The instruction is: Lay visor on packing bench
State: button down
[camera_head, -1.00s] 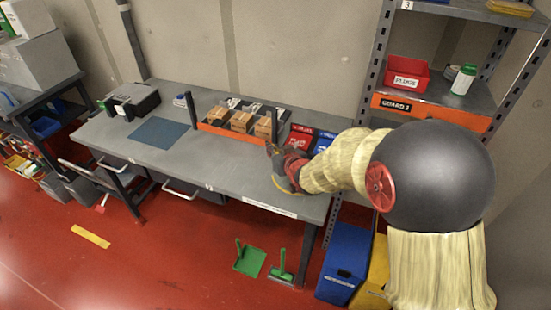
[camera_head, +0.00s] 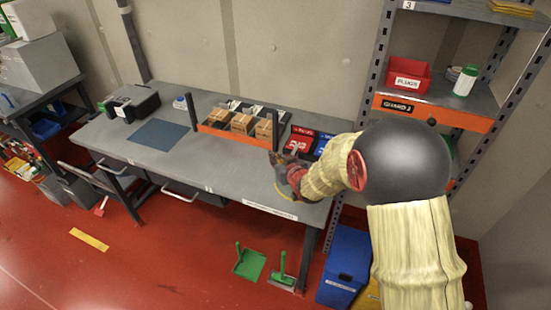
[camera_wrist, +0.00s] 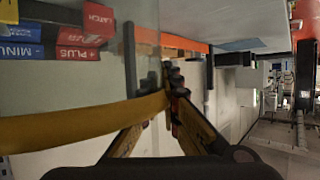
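The visor (camera_head: 282,182) shows as a small curved piece with a yellow edge at my gripper (camera_head: 284,165). In the wrist view its yellow band (camera_wrist: 70,126) runs in from the left to the fingertips of my gripper (camera_wrist: 170,88), which look closed on its end. The clear part of the visor is hard to make out. The grey packing bench (camera_head: 235,177) stands along the wall. The visor appears over its right end, near the front edge; I cannot tell whether it touches the top. My glove-like wrist cover hides part of it.
A blue mat (camera_head: 158,133) lies left on the bench. An orange-fronted rack (camera_head: 232,136) with brown boxes stands at the back. Red bins (camera_head: 300,143) and blue bins (camera_head: 323,146) are right of it. The bench's middle front is clear. A shelf unit (camera_head: 378,75) stands right.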

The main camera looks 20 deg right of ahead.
jog(key=c, duration=2)
grip_release()
jog(key=shift+c, duration=0.2)
jog(key=s+d+r+g+h+p, duration=0.1)
jog(key=s+d+r+h+p, duration=0.2)
jog(key=s+r, duration=0.95)
jog(key=s+a+r+g, duration=0.1)
jog(key=s+r+g, duration=0.2)
jog(key=s, duration=1.1)
jog(key=s+a+r+m+g+y, duration=0.1)
jog(key=s+a+r+g, duration=0.1)
jog(key=s, duration=1.2)
jog(key=shift+s+r+m+g, duration=0.25)
jog(key=shift+r+g, duration=0.2)
jog(key=shift+g, duration=0.35)
